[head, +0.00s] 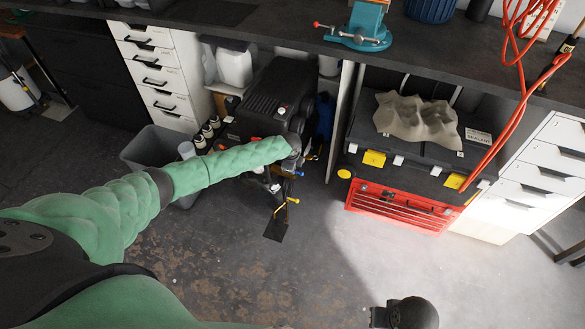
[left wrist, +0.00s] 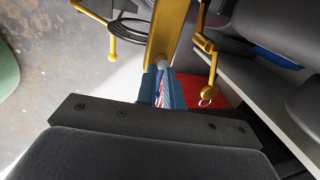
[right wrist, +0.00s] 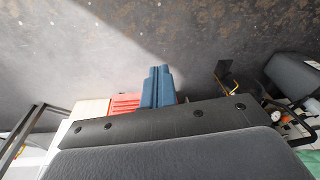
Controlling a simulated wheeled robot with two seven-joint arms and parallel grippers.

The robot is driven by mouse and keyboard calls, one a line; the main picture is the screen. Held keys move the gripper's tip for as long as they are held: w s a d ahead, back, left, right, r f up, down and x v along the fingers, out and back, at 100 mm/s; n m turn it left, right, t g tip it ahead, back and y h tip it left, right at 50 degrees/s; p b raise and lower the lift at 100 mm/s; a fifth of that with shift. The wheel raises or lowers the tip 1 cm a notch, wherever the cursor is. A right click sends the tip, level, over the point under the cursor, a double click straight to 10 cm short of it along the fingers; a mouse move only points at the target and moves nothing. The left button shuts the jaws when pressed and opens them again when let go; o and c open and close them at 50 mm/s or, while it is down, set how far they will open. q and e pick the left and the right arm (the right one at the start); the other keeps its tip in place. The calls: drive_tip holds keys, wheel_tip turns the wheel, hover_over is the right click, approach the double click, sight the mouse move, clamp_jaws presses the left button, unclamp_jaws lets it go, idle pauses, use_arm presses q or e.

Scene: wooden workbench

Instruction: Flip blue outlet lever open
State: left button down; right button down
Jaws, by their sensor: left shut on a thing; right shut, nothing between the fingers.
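The black compressor (head: 272,95) stands under the bench in the head view, with its outlet fittings at its front right. My left arm reaches there, and my left gripper (head: 293,165) is at the fittings. A small blue piece, which looks like the blue outlet lever (head: 300,173), shows beside it. In the left wrist view my left gripper (left wrist: 163,75) is shut with a narrow gap; what it grips is mostly hidden between the fingers. A yellow bar (left wrist: 168,35) lies just beyond the fingertips. My right gripper (right wrist: 158,75) is shut and empty, over open floor.
A yellow lever with a round end (left wrist: 207,60) is close right of the left fingers. A red tool chest (head: 398,207) stands under black cases on the right. A grey bin (head: 147,147) stands left of the compressor. Floor in front is free.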

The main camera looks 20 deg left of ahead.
use_arm(q)
drive_tip(key=c, duration=1.5)
unclamp_jaws()
drive_tip(key=shift+r, duration=0.1)
